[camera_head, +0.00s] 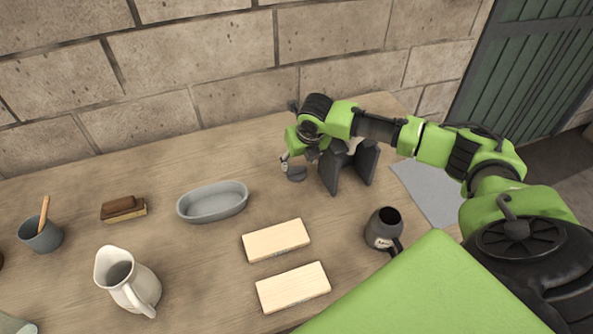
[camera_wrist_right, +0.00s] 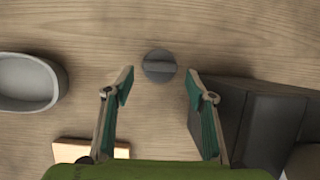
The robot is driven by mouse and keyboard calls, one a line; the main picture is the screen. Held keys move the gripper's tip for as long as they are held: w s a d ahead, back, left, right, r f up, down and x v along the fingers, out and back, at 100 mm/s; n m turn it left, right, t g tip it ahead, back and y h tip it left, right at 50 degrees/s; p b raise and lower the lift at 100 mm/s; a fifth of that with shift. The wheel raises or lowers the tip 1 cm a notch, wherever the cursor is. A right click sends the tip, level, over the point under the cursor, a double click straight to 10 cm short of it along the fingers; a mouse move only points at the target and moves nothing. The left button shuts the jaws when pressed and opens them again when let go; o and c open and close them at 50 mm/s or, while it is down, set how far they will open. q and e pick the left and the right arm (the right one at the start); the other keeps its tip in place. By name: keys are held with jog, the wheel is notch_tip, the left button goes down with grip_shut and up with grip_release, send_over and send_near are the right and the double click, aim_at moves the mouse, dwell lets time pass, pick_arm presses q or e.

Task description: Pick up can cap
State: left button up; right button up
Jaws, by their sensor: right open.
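The can cap (camera_wrist_right: 159,66) is a small dark grey round piece with a raised bar across its top. It lies on the wooden table and also shows in the head view (camera_head: 296,174), partly beside my gripper. My right gripper (camera_wrist_right: 160,76) is open, its two fingers apart on either side of the cap's near edge in the wrist view. The cap sits just beyond and between the fingertips, with nothing held. In the head view my right gripper (camera_head: 287,163) is over the cap, partly hidden by its own wrist. My left gripper is not in view.
A dark angular stand (camera_head: 347,168) is close to the right of the cap. A grey oval dish (camera_head: 213,203) lies to the left. Two pale wooden blocks (camera_head: 276,241) (camera_head: 293,288), a dark mug (camera_head: 383,229), a white jug (camera_head: 127,281) and a brush (camera_head: 123,209) are also on the table.

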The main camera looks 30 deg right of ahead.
aim_at(297, 169)
jog(key=shift+f, duration=0.25)
jog(key=p+x, duration=0.1)
jog(key=x, duration=0.2)
jog(key=shift+f+p, duration=0.2)
jog(key=shift+p, duration=0.2)
jog(key=shift+w+f, duration=0.2)
jog(key=shift+f, duration=0.4)
jog(key=c, duration=0.6)
